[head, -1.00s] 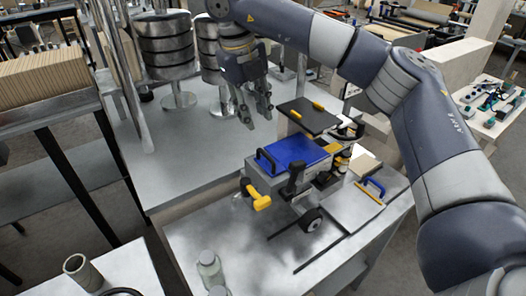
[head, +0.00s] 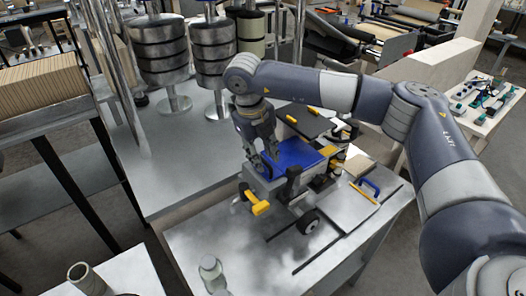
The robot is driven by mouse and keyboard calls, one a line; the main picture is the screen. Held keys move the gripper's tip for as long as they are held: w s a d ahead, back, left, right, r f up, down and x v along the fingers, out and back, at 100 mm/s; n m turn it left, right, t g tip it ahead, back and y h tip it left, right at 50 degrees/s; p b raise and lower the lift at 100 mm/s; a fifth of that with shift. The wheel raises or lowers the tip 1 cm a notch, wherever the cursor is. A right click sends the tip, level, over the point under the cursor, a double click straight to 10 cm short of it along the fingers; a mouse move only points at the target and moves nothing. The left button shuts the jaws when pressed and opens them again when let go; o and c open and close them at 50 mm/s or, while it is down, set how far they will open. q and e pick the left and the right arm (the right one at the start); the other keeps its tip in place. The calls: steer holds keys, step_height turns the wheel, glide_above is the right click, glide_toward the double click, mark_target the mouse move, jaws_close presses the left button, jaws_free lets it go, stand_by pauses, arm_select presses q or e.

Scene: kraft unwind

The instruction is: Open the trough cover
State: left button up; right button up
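The trough cover looks to be the blue lid (head: 298,155) on top of the small grey machine on the bench. It lies flat. My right gripper (head: 266,168) points down at the left edge of the blue lid, where the lid's black handle is. The fingers and wrist hide the handle, and I cannot tell whether they are around it or closed on it. My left gripper is not in view.
A dark plate (head: 305,120) with yellow grips sits behind the blue lid. A yellow-handled knob (head: 258,207) and a black wheel (head: 308,222) stick out in front. A clear bottle (head: 211,270) stands at the front.

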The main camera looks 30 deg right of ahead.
steer(key=shift+f, duration=0.1)
steer(key=shift+c, duration=0.4)
jaws_close()
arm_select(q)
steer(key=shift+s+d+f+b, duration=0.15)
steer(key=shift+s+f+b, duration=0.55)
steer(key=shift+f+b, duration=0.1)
arm_select(e)
steer(key=a, duration=0.4)
steer(key=shift+s+a, duration=0.3)
steer(key=shift+a, duration=0.05)
steer(key=shift+o, duration=0.4)
jaws_free()
steer(key=shift+d, duration=0.3)
steer(key=shift+a, duration=0.2)
step_height(320, 180, up, 12)
steer(key=a, duration=0.2)
steer(key=shift+s, duration=0.15)
